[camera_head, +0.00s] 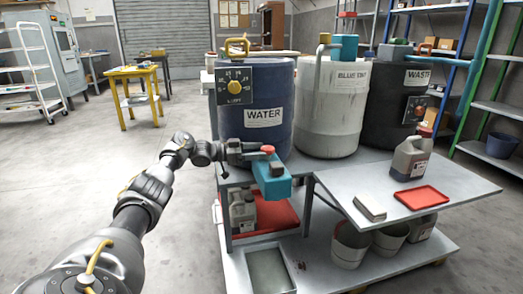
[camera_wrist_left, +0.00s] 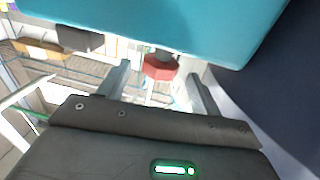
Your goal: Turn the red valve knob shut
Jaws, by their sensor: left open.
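The red valve knob (camera_head: 267,149) is by the teal valve body (camera_head: 272,182) at the front of the blue WATER barrel (camera_head: 262,110). My left gripper (camera_head: 256,153) is right at the knob, its arm coming in from the left. In the left wrist view the octagonal red knob (camera_wrist_left: 160,67) shows between the two fingers (camera_wrist_left: 158,88), with gaps on both sides. The left gripper is open and not closed on the knob. The teal body (camera_wrist_left: 165,22) fills the top of that view. How deep the knob sits between the fingers is unclear. My right gripper is out of view.
A white barrel (camera_head: 327,112) and a dark WASTE barrel (camera_head: 388,105) stand to the right. A side shelf (camera_head: 455,188) holds a jug (camera_head: 409,160), a red tray (camera_head: 421,198) and a grey block (camera_head: 369,207). Buckets (camera_head: 350,245) stand below. The floor at left is open.

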